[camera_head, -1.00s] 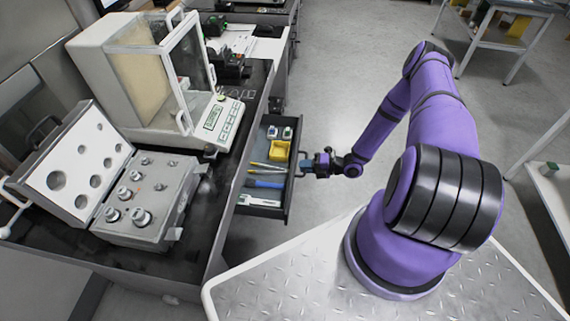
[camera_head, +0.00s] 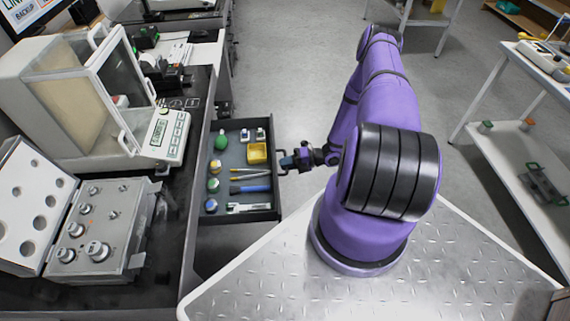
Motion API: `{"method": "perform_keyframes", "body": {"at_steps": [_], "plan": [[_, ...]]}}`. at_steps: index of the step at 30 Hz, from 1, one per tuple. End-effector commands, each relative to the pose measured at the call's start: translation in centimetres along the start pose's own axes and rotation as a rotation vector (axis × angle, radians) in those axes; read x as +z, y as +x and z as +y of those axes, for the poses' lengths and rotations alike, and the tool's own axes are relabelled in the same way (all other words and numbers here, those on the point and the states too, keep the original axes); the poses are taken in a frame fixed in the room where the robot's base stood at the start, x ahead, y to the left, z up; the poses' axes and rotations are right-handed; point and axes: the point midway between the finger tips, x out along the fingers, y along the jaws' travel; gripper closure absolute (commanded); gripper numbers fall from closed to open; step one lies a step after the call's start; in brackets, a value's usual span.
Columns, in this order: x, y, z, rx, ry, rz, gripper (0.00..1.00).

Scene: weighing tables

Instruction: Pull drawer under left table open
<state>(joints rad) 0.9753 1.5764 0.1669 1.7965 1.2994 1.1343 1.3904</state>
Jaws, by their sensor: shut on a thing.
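The dark drawer (camera_head: 273,212) under the left table (camera_head: 190,215) stands well out from the table. Inside it are a yellow box (camera_head: 257,153), a blue marker (camera_head: 250,189), pencils, several round coloured items along its left side, and small white items. My gripper (camera_head: 287,163) is at the drawer's front, on the right side of it, shut on the drawer handle. The handle is small and mostly hidden by the fingers.
A balance with a glass case (camera_head: 85,95) and an open case of weights (camera_head: 100,225) stand on the left table. A white shelf table (camera_head: 520,160) stands at the right. Grey floor lies clear behind my arm.

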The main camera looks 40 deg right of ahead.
Motion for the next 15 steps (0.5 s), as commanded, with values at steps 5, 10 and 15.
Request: {"method": "perform_keyframes", "body": {"at_steps": [5, 10, 15], "plan": [[-0.05, 0.01, -0.05, -0.001, 0.001, 0.0, 0.64], [-0.02, 0.02, -0.03, -0.001, 0.0, 0.0, 0.64], [0.01, -0.49, -0.02, -0.001, 0.0, -0.001, 0.64]]}}
